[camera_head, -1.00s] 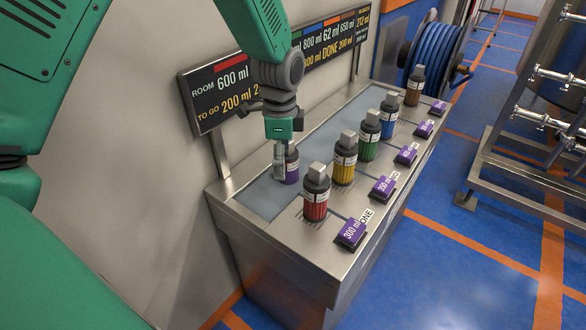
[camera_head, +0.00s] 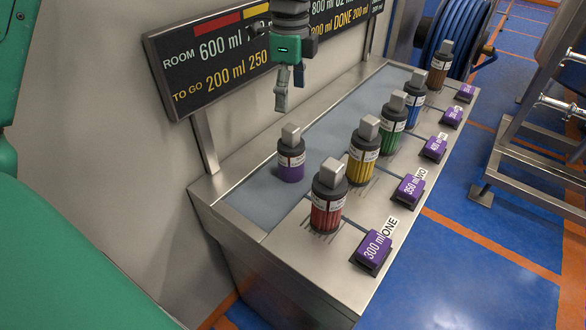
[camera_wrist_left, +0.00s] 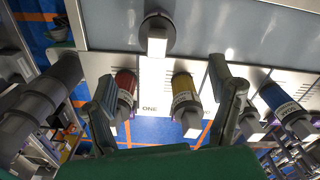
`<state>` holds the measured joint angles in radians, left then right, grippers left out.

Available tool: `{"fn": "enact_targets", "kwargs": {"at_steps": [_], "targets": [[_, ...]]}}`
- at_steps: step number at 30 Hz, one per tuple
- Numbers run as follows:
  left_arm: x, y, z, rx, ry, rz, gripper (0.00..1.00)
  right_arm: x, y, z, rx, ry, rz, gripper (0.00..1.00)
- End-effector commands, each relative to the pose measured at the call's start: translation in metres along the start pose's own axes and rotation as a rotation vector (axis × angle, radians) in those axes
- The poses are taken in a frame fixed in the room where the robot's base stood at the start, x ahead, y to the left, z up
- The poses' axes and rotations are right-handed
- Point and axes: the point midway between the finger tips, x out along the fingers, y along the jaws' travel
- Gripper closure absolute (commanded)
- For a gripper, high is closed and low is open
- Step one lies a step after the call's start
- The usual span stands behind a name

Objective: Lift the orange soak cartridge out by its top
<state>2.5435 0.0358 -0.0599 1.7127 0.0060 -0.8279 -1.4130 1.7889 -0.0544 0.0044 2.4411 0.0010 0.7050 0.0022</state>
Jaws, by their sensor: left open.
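The brown-orange cartridge (camera_head: 438,68) stands upright at the far end of the bench row; its colour is dull, and I take it as the orange one. My left gripper (camera_head: 289,95) is open and empty. It hangs above a purple-banded cartridge (camera_head: 291,160), clear of its grey top, and well short of the brown-orange one. In the left wrist view the fingers (camera_wrist_left: 165,105) are spread apart, with the red (camera_wrist_left: 124,92) and yellow (camera_wrist_left: 185,95) cartridges showing beyond them. My right gripper is not in view.
Red, yellow, green (camera_head: 393,125) and blue (camera_head: 413,98) cartridges stand in a row on the steel bench, with purple labels (camera_head: 374,250) along its front edge. The purple-banded one stands on the grey-blue recessed strip (camera_head: 250,190). A sign (camera_head: 215,70) rises behind.

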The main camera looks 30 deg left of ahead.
Motion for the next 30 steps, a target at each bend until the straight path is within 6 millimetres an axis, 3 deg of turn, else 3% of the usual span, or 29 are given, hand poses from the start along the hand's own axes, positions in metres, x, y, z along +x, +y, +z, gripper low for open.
{"fn": "enact_targets", "kwargs": {"at_steps": [2,5,15,23,30], "targets": [[0.011,0.0,0.0,-0.001,0.0,0.0,0.23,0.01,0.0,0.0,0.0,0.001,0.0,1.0],[0.021,0.001,0.0,-0.001,0.0,0.002,0.23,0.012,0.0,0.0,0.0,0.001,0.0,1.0],[0.082,0.002,-0.002,-0.001,-0.003,0.002,0.23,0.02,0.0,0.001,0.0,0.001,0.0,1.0],[0.102,0.004,-0.002,0.0,-0.001,0.001,0.23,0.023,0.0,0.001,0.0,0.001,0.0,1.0],[0.137,0.009,-0.007,-0.001,-0.001,0.002,0.23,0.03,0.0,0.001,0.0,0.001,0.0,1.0]]}}
